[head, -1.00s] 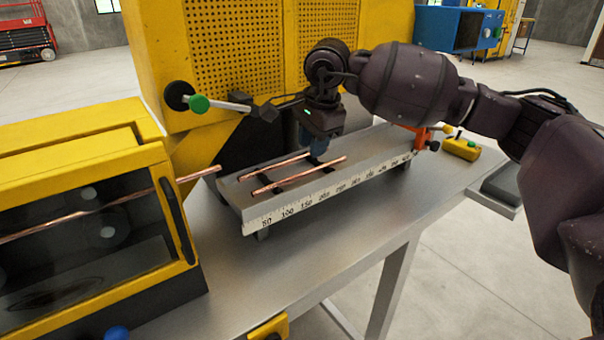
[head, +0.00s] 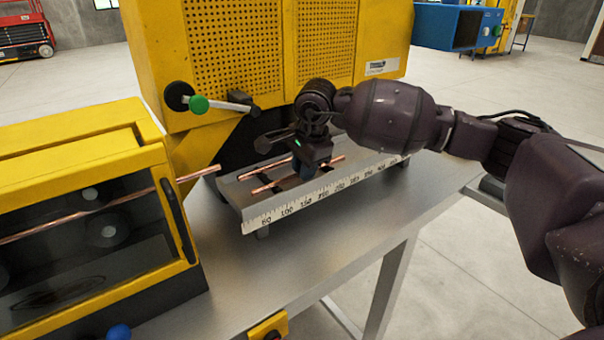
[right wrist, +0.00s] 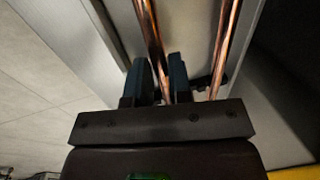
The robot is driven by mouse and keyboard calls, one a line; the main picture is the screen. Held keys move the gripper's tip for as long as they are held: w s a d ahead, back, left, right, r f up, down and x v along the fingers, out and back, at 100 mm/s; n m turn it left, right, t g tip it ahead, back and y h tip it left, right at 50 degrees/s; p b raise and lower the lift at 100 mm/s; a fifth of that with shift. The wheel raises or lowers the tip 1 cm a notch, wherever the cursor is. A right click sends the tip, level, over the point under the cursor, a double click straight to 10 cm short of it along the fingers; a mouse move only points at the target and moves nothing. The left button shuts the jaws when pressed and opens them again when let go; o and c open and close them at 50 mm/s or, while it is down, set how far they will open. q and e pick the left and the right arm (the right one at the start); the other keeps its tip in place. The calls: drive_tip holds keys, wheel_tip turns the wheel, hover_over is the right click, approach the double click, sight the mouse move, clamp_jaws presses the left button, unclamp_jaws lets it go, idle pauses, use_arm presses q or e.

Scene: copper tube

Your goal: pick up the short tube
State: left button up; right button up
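Two short copper tubes lie side by side on a grey measuring tray: the front tube (head: 264,187), nearer the ruler edge, and the rear tube (head: 258,172). My right gripper (head: 306,171) is low over the tray, pointing down, and hides part of the tubes. In the right wrist view its two blue fingers (right wrist: 160,82) stand either side of the front tube (right wrist: 152,35), with a small gap showing. The rear tube (right wrist: 226,45) lies outside them, to the right. A longer copper tube (head: 190,175) sticks out of the yellow machine at left. My left gripper is not in view.
The tray's ruler lip (head: 265,219) runs along its front. A yellow machine with a dark window (head: 85,220) stands at left.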

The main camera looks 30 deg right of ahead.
clamp_jaws()
drive_tip(key=shift+r, duration=0.1)
